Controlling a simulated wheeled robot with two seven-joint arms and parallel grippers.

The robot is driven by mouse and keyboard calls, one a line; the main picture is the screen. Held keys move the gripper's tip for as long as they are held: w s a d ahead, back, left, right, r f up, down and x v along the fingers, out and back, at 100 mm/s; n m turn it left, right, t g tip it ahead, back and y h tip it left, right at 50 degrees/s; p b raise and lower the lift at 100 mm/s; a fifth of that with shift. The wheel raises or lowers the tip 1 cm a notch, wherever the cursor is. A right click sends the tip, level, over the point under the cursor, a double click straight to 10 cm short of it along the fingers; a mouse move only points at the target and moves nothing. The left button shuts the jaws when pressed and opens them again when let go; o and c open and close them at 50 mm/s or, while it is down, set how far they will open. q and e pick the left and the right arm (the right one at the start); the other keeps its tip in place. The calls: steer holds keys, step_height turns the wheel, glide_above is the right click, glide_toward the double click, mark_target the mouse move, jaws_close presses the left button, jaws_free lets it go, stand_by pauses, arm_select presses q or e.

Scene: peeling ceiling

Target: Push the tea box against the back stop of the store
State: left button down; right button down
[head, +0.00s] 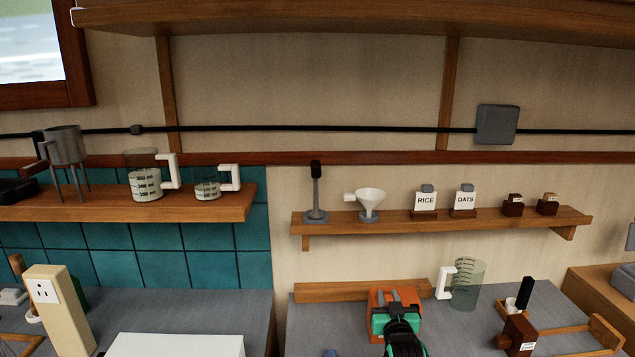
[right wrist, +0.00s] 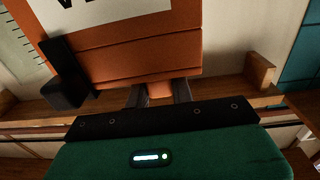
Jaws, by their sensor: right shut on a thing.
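In the head view my right gripper (head: 388,297) is over an orange box (head: 410,294) on the grey counter. The right wrist view shows the gripper's two fingers (right wrist: 160,95) close together at the edge of this orange box (right wrist: 130,55). A wooden strip (head: 345,291) runs behind the orange box. My left gripper is out of view.
A clear measuring jug (head: 469,285) stands just right of the orange box. A low wooden frame (head: 580,332) lies beside the brown box. The wall shelf (head: 480,219) holds a funnel, labelled containers and small brown boxes. A white block (head: 180,345) is at the front left.

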steer(key=w+b, duration=0.4)
steer(key=w, duration=0.3)
steer(key=shift+a, duration=0.2)
stand_by(0.4)
steer(key=shift+w+b, duration=0.55)
steer(key=shift+b, duration=0.1)
stand_by(0.7)
steer(key=c, duration=1.1)
jaws_free()
steer(key=s+b, duration=0.2)
steer(key=s, duration=1.2)
